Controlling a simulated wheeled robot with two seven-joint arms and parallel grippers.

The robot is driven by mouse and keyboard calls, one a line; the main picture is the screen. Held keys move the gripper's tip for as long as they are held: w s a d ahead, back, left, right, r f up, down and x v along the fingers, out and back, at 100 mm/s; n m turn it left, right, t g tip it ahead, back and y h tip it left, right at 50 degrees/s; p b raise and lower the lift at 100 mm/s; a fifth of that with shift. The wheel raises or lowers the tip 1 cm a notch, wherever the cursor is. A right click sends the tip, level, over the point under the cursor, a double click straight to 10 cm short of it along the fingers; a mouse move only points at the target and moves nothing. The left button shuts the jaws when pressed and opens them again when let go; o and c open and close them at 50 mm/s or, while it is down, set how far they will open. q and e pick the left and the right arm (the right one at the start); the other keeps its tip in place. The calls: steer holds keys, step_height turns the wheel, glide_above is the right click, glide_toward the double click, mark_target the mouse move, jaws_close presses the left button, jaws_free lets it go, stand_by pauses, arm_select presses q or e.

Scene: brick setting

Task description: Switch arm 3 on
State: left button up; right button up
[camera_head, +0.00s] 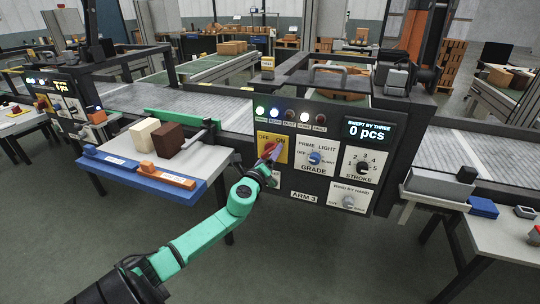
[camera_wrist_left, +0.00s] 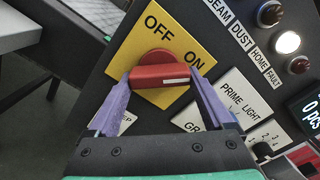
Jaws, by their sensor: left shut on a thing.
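The ARM 3 panel (camera_head: 310,190) faces me in the head view. Its yellow OFF/ON plate (camera_head: 278,141) carries a red rotary switch, seen best in the left wrist view (camera_wrist_left: 155,75). The switch's bar lies level in the wrist view. A white line marks its right end, on the ON side, just below the ON lettering. My left gripper (camera_head: 268,153) is shut on the red switch, with one purple finger at each end of the bar in the wrist view (camera_wrist_left: 160,84). My right gripper is not in view.
Indicator lamps (camera_head: 290,114) and a "0 pcs" display (camera_head: 366,131) sit above the GRADE knob (camera_head: 315,157) and STROKE knob (camera_head: 362,167). A tray table (camera_head: 180,168) with cream and brown blocks stands left of the panel. A side table (camera_head: 500,228) stands right.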

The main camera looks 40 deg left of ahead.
arm_select(q)
steer(key=shift+f, duration=0.1)
stand_by(0.3)
steer(key=o, duration=1.1)
steer(key=shift+o, duration=0.2)
steer(key=v, duration=1.4)
steer(key=shift+s+b, duration=0.35)
steer(key=shift+b, duration=0.1)
steer(key=shift+d, duration=0.15)
